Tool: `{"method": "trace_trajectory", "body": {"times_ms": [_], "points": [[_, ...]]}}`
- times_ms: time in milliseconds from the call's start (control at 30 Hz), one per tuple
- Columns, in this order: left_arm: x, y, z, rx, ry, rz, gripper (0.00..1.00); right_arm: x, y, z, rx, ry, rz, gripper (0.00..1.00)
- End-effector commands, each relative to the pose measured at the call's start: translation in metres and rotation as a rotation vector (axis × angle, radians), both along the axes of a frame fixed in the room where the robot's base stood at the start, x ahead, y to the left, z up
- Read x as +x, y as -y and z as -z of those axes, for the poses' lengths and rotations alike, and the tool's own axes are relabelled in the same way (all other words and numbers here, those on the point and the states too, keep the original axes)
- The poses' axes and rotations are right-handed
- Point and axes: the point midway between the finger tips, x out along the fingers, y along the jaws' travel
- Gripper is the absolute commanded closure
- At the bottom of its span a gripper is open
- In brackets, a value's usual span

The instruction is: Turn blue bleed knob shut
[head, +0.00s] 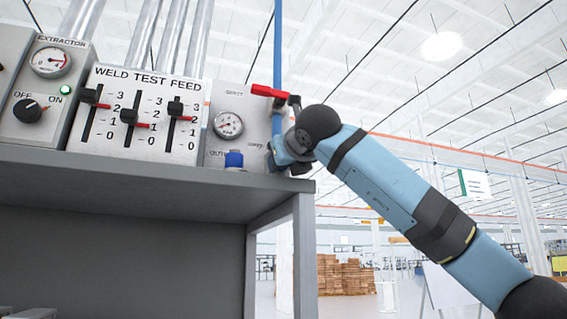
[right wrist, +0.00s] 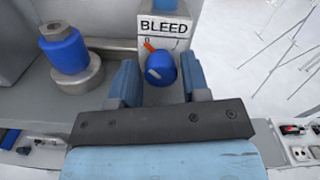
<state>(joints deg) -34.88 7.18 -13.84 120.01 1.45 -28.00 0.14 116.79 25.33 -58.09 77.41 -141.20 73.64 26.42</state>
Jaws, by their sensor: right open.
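The blue bleed knob (right wrist: 161,69) shows in the right wrist view, with an orange pointer at its upper left, below a white plate marked BLEED (right wrist: 164,28). My right gripper (right wrist: 160,75) is open, with one blue finger on each side of the knob. In the head view my right gripper (head: 272,158) is at the right end of the shelf, and the bleed knob cannot be made out there. My left gripper is not in view.
A blue fitting (right wrist: 65,50) on a round metal base stands left of the gripper; it also shows in the head view (head: 234,159). A red lever (head: 268,91) is above the gripper. The weld test feed panel (head: 138,115) and gauge (head: 228,124) are further left.

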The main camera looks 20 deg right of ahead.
Motion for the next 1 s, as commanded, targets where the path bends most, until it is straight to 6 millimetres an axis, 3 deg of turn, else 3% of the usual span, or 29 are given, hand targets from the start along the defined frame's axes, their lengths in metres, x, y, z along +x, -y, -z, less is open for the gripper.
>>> {"method": "trace_trajectory", "body": {"times_ms": [400, 600, 1000], "points": [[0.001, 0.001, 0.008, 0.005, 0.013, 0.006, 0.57, -0.087, 0.003, 0.001, -0.002, 0.004, 0.0, 0.57], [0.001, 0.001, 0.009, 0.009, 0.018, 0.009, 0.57, -0.12, 0.004, 0.001, -0.001, 0.001, 0.0, 0.57], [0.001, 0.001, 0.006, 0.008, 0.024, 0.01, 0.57, -0.132, 0.005, 0.001, -0.001, -0.001, 0.0, 0.57]]}}
